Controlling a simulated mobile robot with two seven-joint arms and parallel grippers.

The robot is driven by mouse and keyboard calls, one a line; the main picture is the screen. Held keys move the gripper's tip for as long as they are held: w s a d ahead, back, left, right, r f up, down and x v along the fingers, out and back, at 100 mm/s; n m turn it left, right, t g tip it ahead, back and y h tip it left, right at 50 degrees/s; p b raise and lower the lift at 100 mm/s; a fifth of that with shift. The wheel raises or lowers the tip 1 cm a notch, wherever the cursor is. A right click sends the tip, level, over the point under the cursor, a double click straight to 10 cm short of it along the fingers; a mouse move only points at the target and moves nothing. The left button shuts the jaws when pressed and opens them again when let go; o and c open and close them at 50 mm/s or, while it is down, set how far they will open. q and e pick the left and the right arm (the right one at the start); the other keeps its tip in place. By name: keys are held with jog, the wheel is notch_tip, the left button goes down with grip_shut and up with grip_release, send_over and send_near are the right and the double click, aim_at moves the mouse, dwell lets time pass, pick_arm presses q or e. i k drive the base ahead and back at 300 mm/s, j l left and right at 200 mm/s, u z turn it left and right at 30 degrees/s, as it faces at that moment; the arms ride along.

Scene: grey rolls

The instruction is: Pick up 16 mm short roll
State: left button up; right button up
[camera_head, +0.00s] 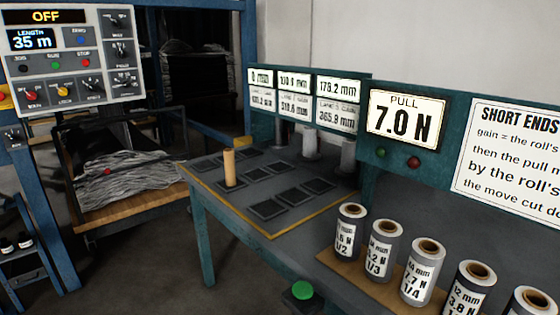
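Several short grey rolls with brown cores and white labels stand upright in a row on a brown board (328,262) at the lower right. The first roll (349,232) is marked 1/2, the second roll (382,252) 1/3 and the third roll (418,274) 1/4. The fourth roll (470,290) seems to read 12 mm and 3.8 N. A fifth roll (529,302) is cut off by the bottom edge. I cannot read 16 mm on any label; several millimetre figures are blurred. Neither of my grippers is in view.
A teal table (262,224) with dark square pads holds a tan cylinder (229,168) and grey rolls at its back. A pull display (405,118) reads 7.0 N. A green button (302,290) stands near the bottom. A control panel (70,60) and cart (140,200) are left.

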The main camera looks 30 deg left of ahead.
aim_at(229, 153)
jog(key=u, duration=1.4)
jog(key=i+j, duration=0.2)
jog(key=i, duration=0.2)
jog(key=j+u, duration=0.05)
